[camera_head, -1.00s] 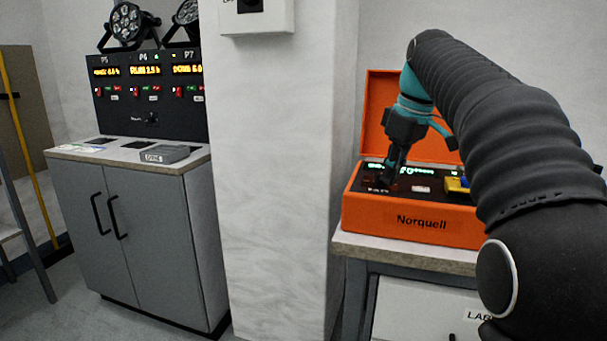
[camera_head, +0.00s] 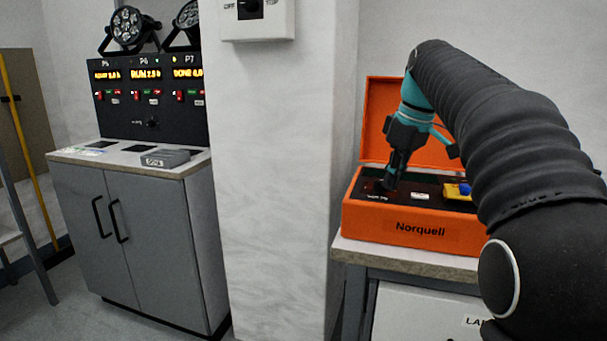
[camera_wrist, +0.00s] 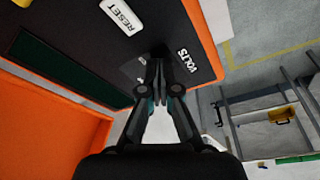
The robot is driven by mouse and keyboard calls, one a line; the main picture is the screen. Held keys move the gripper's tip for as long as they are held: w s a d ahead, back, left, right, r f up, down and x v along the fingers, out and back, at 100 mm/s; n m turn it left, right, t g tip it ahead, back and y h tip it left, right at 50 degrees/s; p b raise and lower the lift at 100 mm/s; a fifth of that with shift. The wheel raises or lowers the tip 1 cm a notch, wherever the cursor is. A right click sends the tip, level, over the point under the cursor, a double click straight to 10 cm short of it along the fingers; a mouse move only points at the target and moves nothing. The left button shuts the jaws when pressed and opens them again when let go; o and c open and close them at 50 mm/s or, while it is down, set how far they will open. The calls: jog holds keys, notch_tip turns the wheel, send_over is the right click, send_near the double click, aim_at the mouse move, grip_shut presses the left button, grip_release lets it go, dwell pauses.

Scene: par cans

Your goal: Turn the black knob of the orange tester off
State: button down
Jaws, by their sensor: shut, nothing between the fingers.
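The orange tester (camera_head: 400,224), marked Norquell, stands on a bench with its lid (camera_head: 388,117) open. The display strip (camera_wrist: 60,68) is dark, with no lit digits. My gripper (camera_head: 387,187) is shut and points down at the left part of the panel.
A yellow and blue part (camera_head: 459,190) is on the tester's right side, close to my arm. A white wall box (camera_head: 280,22) with a black knob hangs on the pillar (camera_head: 285,150). A grey cabinet (camera_head: 150,250) with lit panels stands left.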

jog(key=shift+w+d+p, duration=0.35)
jog(key=shift+d+p, duration=0.1)
jog(key=shift+p, duration=0.7)
jog(key=shift+w+d, duration=0.1)
jog(key=shift+w, duration=0.15)
dwell(0.4)
jog(key=shift+s+d, duration=0.2)
jog(key=shift+d, duration=0.15)
jog(key=shift+w+a+v, duration=0.15)
jog(key=shift+v, duration=0.8)
jog(key=shift+w+a+v, duration=0.15)
jog(key=shift+w+v, duration=0.05)
jog(key=shift+v, duration=0.8)
jog(key=shift+w+a+v, duration=0.15)
jog(key=shift+v, duration=0.8)
jog(key=shift+r, duration=0.2)
jog(key=shift+a, duration=0.4)
send_over(373, 193)
jog(key=s+a, duration=0.1)
jog(key=a, duration=0.1)
jog(key=shift+w+d+f+m+t+h+b, duration=0.1)
jog(key=shift+d+f+m+h+b, duration=0.55)
jog(key=shift+m, duration=1.35)
jog(key=shift+s+a+f+m+t+h+b, duration=0.15)
jog(key=shift+f+m+b, duration=0.65)
jog(key=shift+f+m, duration=0.9)
jog(key=shift+w+d+f+m+t+h+b, duration=0.15)
jog(key=shift+d+f+m+h+b, duration=0.35)
jog(key=shift+m, duration=1.8)
